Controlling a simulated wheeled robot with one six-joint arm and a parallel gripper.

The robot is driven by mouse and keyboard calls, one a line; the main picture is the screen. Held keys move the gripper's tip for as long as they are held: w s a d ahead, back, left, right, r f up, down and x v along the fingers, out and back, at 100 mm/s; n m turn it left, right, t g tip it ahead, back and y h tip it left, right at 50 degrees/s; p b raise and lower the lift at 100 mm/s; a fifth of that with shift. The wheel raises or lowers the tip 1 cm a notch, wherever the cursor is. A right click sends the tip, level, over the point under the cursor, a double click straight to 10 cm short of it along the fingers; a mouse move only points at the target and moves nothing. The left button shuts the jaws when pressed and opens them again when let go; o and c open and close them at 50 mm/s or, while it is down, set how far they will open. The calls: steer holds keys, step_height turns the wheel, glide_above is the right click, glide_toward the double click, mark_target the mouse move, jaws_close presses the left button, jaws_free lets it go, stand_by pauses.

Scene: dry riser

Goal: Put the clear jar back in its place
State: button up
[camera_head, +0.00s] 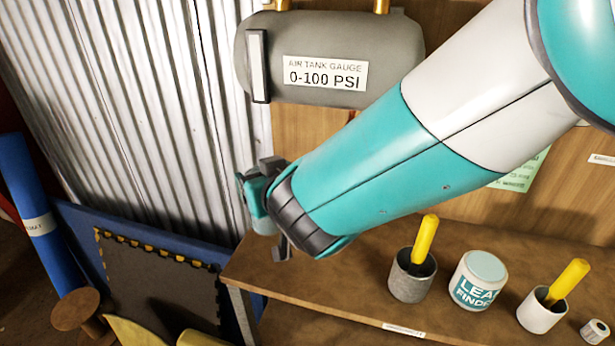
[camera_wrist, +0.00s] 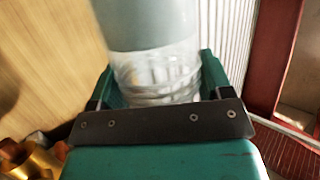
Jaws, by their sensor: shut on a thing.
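The clear jar (camera_wrist: 158,72) shows in the wrist view between the two teal jaws of my gripper (camera_wrist: 157,82). Its lower part in the picture is see-through and ridged; a plain grey-blue band covers the part above, running out of the top of the picture. My gripper is shut on it. In the head view my gripper (camera_head: 264,200) is small, at the end of my arm, in front of the corrugated wall and near the left end of the wooden bench (camera_head: 330,285). My arm hides part of the bench and the wall behind.
A grey cup with a yellow handle (camera_head: 411,275), a leak finder tub (camera_head: 478,280), a white cup (camera_head: 540,312) and a small roll (camera_head: 595,332) stand on the bench. A grey air tank (camera_head: 330,55) hangs above. The bench's left end looks mostly clear.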

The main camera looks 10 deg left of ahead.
step_height(320, 180, down, 7)
steer(key=shift+f+p, duration=0.15)
steer(key=shift+p, duration=0.25)
steer(key=shift+f, duration=0.2)
steer(key=o, duration=1.3)
steer(key=shift+o, duration=0.2)
steer(key=shift+r, duration=0.1)
steer(key=shift+r, duration=0.15)
steer(key=b+v, duration=0.4)
steer(key=v, duration=0.8)
